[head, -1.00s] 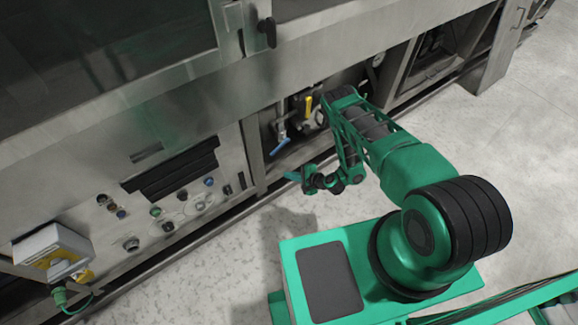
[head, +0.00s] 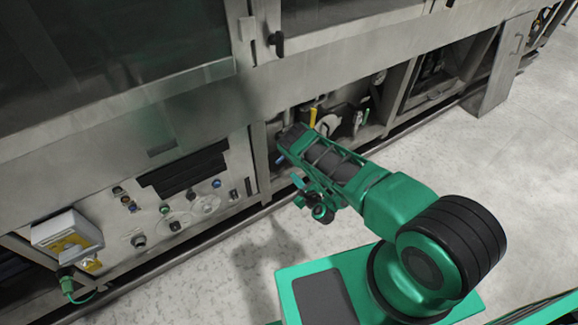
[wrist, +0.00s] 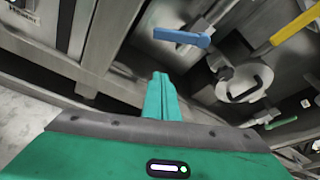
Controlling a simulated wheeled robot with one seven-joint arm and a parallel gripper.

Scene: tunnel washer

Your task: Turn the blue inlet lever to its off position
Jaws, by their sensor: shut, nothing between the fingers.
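The blue inlet lever (wrist: 182,37) shows in the wrist view at the top, lying roughly across the picture on a metal pipe fitting. In the head view only a small bit of the blue lever (head: 280,159) shows; my arm hides most of it. My gripper (wrist: 160,80) is shut and empty, its green fingers pointing toward the lever from below in the wrist view, with a gap between them. In the head view my gripper (head: 297,181) is below the lever, in front of the machine's open bay.
A yellow lever (wrist: 295,25) sits to the right of the blue one, near a round metal fitting (wrist: 242,82). A green handle (wrist: 281,122) is lower right. Metal frame posts bound the bay. A control panel (head: 165,205) is to its left; the floor in front is clear.

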